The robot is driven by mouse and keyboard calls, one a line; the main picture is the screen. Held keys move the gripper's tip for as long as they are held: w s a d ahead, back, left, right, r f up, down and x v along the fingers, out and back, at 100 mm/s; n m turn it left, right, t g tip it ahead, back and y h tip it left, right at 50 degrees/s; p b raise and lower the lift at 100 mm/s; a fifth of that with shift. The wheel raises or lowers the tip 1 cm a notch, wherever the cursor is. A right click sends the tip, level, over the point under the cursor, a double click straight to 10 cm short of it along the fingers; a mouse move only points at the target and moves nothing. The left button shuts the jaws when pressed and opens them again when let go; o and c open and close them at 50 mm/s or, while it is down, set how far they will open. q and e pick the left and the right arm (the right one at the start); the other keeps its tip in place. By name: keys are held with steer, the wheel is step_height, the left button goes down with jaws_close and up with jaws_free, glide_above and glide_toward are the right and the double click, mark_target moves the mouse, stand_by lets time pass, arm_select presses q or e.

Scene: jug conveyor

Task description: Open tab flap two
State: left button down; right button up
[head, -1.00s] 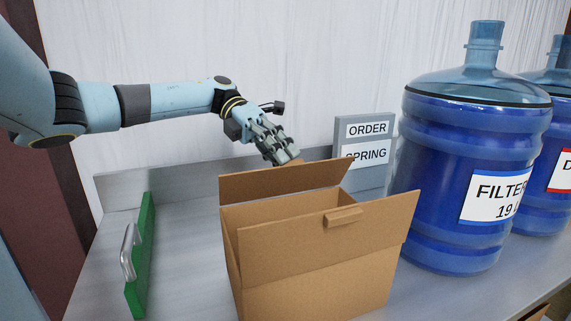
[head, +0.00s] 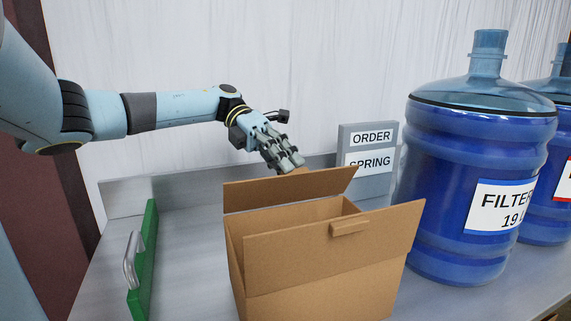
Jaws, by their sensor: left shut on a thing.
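An open brown cardboard box (head: 315,294) stands on the metal counter. My right gripper is not in view.
Large blue water jugs (head: 475,150) stand close to the box on the right. A grey order sign (head: 367,133) reading "SPRING" stands behind the box. A green panel with a metal handle (head: 145,262) stands at the left. The counter between panel and box is clear.

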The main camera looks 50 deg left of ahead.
arm_select(q)
steer(key=c, duration=1.3)
jaws_free()
steer(key=v, duration=1.2)
steer(key=shift+f, duration=0.1)
steer(key=shift+c, duration=0.5)
